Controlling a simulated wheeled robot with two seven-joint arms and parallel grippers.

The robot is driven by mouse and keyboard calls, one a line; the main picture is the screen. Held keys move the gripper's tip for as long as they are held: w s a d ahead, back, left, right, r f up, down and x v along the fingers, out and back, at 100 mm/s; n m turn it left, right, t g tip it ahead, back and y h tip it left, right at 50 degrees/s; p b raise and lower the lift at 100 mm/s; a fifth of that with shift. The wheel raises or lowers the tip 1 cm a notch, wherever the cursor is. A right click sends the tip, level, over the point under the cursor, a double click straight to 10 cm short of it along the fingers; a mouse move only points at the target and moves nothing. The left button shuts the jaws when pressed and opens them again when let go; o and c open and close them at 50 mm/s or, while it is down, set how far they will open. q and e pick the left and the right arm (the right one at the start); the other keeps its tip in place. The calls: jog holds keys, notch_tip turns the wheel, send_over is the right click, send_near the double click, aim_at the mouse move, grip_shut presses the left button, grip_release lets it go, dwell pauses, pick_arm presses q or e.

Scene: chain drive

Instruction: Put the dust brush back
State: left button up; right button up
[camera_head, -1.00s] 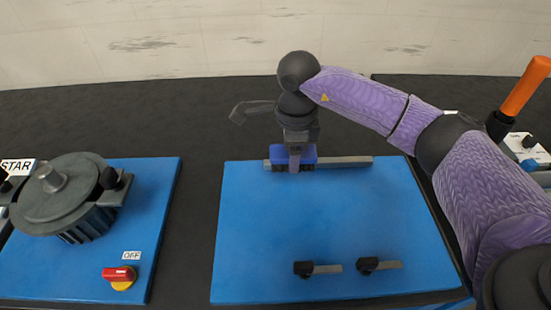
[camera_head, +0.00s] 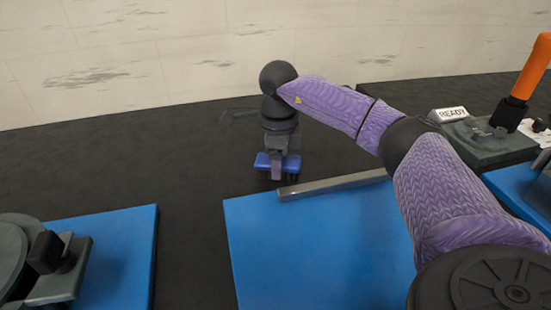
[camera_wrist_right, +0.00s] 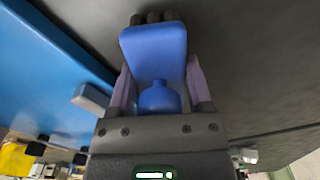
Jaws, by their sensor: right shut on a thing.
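My right gripper (camera_head: 278,170) is shut on the dust brush (camera_head: 263,161), which has a blue body and dark bristles. In the head view the brush appears just past the far-left part of the middle blue board (camera_head: 310,250), against the dark surface. In the right wrist view the blue brush (camera_wrist_right: 153,45) sits between the two purple fingers of the gripper (camera_wrist_right: 160,85), with dark bristle tufts at its far end. I cannot tell its exact height above the surface. My left gripper is not in view.
A grey metal bar (camera_head: 335,185) lies along the board's far edge, right of the brush. A grey machine (camera_head: 55,262) stands on another blue board at left. At right are a READY sign (camera_head: 450,114) and an orange handle (camera_head: 535,68). The dark surface (camera_head: 180,150) left of the brush is clear.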

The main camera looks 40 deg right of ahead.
jog(key=shift+r, duration=0.1)
jog(key=o, duration=1.1)
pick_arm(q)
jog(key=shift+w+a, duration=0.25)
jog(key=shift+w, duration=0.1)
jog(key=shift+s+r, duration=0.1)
pick_arm(e)
notch_tip(320, 180, up, 12)
jog(key=p, duration=0.5)
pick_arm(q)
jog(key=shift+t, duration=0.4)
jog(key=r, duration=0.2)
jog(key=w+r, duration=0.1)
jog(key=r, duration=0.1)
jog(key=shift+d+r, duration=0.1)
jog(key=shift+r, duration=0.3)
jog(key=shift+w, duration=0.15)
